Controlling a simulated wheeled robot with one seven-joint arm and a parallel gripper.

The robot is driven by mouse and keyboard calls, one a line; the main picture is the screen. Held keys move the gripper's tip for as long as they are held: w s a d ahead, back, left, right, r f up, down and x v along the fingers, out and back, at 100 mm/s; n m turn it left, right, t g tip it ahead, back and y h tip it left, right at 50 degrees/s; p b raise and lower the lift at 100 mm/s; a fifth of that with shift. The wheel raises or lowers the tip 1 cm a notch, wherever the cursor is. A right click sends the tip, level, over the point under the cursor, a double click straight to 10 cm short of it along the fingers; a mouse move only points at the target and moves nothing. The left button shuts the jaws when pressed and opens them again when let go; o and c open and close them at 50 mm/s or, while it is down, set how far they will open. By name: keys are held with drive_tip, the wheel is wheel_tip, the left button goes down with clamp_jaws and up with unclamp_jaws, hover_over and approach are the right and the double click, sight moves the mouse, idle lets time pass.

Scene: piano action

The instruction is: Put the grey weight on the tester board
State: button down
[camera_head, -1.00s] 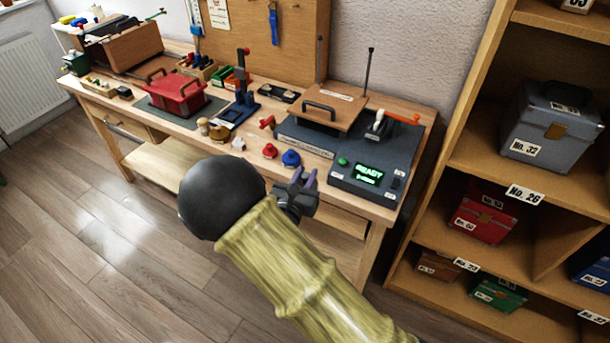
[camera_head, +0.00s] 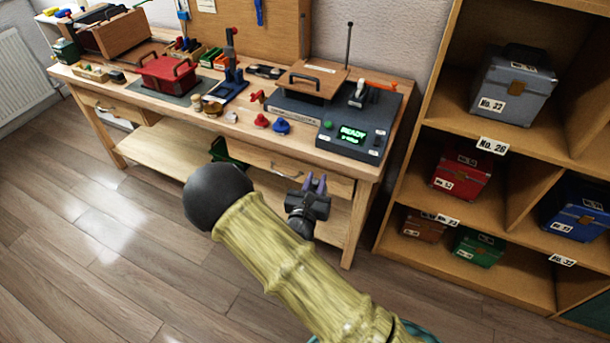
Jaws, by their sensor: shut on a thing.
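My gripper (camera_head: 316,183) is held low in front of the bench, well apart from the tester. Its purple-tipped fingers point up and are shut on a small dark thing, which I take to be the grey weight; its shape is hardly visible between them. The dark grey tester (camera_head: 340,121) stands at the bench's right end with a lit green READY display. A brown wooden board (camera_head: 318,80) with a dark handle lies on top of its left part. A red knobbed piece (camera_head: 262,120) and a blue one (camera_head: 281,126) stand left of the tester.
The wooden bench (camera_head: 215,128) also carries a red case (camera_head: 166,78) and a blue stand (camera_head: 228,90). A shelf with boxes (camera_head: 510,88) stands close on the right. A green thing (camera_head: 222,149) shows beneath the bench top. The floor at left is clear.

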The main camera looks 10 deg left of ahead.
drive_tip(key=s+d+f+n+y, duration=0.1)
drive_tip(key=s+d+f, duration=0.1)
drive_tip(key=d+f, duration=0.6)
drive_tip(key=s+d+f+n+y, duration=0.1)
drive_tip(key=s+d+f+y, duration=0.1)
drive_tip(key=d+f, duration=0.6)
drive_tip(key=s+d, duration=0.1)
drive_tip(key=d, duration=0.1)
drive_tip(key=shift+s+d, duration=0.3)
drive_tip(key=shift+d, duration=0.1)
drive_tip(key=shift+a, duration=0.1)
